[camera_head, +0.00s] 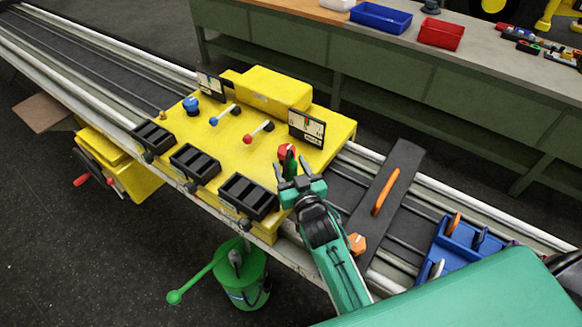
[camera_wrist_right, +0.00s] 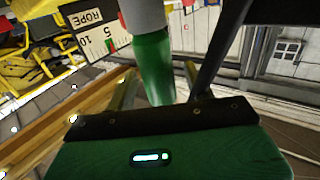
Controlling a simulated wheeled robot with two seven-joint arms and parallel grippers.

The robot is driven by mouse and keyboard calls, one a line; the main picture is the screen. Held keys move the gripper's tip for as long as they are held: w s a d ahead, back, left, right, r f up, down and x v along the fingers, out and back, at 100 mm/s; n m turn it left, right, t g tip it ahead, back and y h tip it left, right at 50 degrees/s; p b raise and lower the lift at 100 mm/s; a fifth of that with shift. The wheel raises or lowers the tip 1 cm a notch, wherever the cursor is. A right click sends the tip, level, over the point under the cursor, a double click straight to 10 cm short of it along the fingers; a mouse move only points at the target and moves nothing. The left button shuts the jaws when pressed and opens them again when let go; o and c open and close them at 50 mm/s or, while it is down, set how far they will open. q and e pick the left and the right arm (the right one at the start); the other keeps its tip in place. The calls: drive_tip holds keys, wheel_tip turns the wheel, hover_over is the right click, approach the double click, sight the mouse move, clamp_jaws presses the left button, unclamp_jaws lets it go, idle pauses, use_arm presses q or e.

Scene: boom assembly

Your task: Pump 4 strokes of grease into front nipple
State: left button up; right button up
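A green grease pump (camera_head: 245,275) stands on the floor below the rail, its lever out to the left with a ball end (camera_head: 174,297). My right gripper (camera_head: 292,172) is at the right front part of the yellow console (camera_head: 225,140), just in front of a red knob (camera_head: 286,151). In the right wrist view a green cylinder (camera_wrist_right: 153,70) with a grey end lies between the fingers. Whether they grip it is unclear; a narrow gap seems to show on its right. I cannot identify the front nipple. My left gripper is out of view.
The console has a blue lever (camera_head: 213,121), a red lever (camera_head: 248,139), black trays (camera_head: 248,196) and a gauge panel (camera_head: 306,129). A dark plate (camera_head: 402,165) with an orange handle and a blue tool box (camera_head: 458,248) lie right of my arm. A green workbench (camera_head: 385,85) stands behind.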

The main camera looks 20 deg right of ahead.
drive_tip(key=shift+s, duration=0.1)
drive_tip(key=shift+s+f, duration=0.1)
drive_tip(key=shift+s, duration=0.2)
drive_tip(key=s+b, duration=0.3)
drive_tip(key=s, duration=0.8)
drive_tip(key=shift+d, duration=0.2)
drive_tip(key=shift+s, duration=0.1)
